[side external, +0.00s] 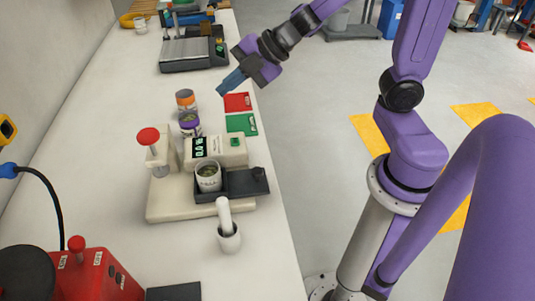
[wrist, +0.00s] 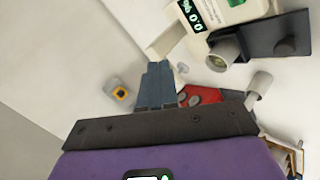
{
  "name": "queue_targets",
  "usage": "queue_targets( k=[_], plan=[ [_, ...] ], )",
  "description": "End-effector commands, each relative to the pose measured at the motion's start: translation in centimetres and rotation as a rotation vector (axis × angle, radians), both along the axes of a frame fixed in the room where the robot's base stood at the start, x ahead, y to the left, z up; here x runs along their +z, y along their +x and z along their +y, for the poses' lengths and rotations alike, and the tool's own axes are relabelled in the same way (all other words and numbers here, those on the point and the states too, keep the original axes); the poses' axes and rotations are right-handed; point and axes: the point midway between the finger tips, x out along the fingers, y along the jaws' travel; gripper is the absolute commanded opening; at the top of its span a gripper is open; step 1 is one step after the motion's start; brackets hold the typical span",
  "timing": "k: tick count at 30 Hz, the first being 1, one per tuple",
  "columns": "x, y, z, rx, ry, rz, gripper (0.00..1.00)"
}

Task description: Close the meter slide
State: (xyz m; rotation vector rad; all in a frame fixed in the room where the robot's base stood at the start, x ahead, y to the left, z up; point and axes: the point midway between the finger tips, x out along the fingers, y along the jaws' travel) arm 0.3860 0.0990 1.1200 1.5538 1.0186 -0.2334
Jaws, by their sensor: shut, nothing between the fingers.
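The meter (side external: 230,150) is a beige unit with a green-digit display, standing on a beige base. It also shows at the top of the wrist view (wrist: 228,10). Its dark slide (side external: 240,185) with a round knob sticks out at the right front of the meter. The slide and knob are in the wrist view's upper right (wrist: 268,32). A pale cup (side external: 208,178) with greenish contents stands beside the slide, at its left end. My gripper (side external: 221,91) has blue-grey fingers, shut and empty, in the air behind the meter, apart from it. Its fingers show in the wrist view (wrist: 158,68).
A red-knobbed post (side external: 149,140) stands left of the meter. A mortar with pestle (side external: 228,236) is in front. Two jars (side external: 187,110) and red and green cards (side external: 240,112) lie behind. A red box (side external: 95,275) is at the near left. The bench's right edge is close to the slide.

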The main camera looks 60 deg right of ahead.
Motion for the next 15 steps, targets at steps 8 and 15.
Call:
queue_targets(
  k=[8,15],
  plan=[
    [-2.0,-0.9,-1.0,0.423,-0.085,-0.002,0.0],
    [-4.9,-5.2,-4.9,0.762,-0.15,0.165,0.0]
  ],
)
